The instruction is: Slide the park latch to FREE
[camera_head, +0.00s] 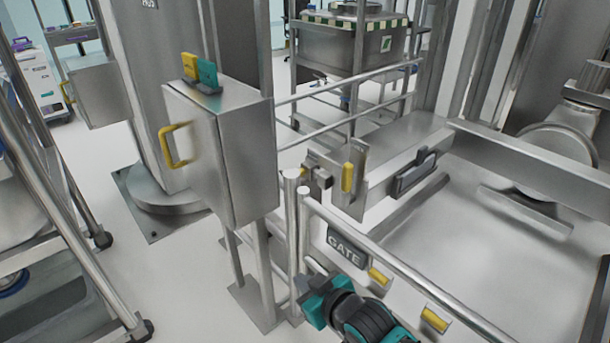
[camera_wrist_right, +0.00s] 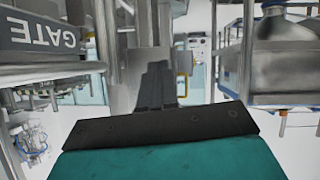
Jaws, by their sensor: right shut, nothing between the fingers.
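A steel plate (camera_head: 355,203) with a yellow grip (camera_head: 348,177) stands at the rail corner, beside a small steel block (camera_head: 317,174). This may be the park latch, but its lettering is too small to read and I cannot tell its position. My right gripper (camera_head: 306,289), teal and black, is at the bottom of the head view, below and in front of the plate and apart from it. In the right wrist view its dark fingers (camera_wrist_right: 156,85) are together and empty. My left gripper is not in view.
A GATE sign (camera_head: 345,247) hangs on the railing (camera_head: 400,265), with yellow blocks (camera_head: 378,277) nearby. A steel cabinet (camera_head: 245,155) with a yellow handle (camera_head: 170,146) stands left. A dark handle-like part (camera_head: 415,172) sits on the beam beyond. Open floor lies at left.

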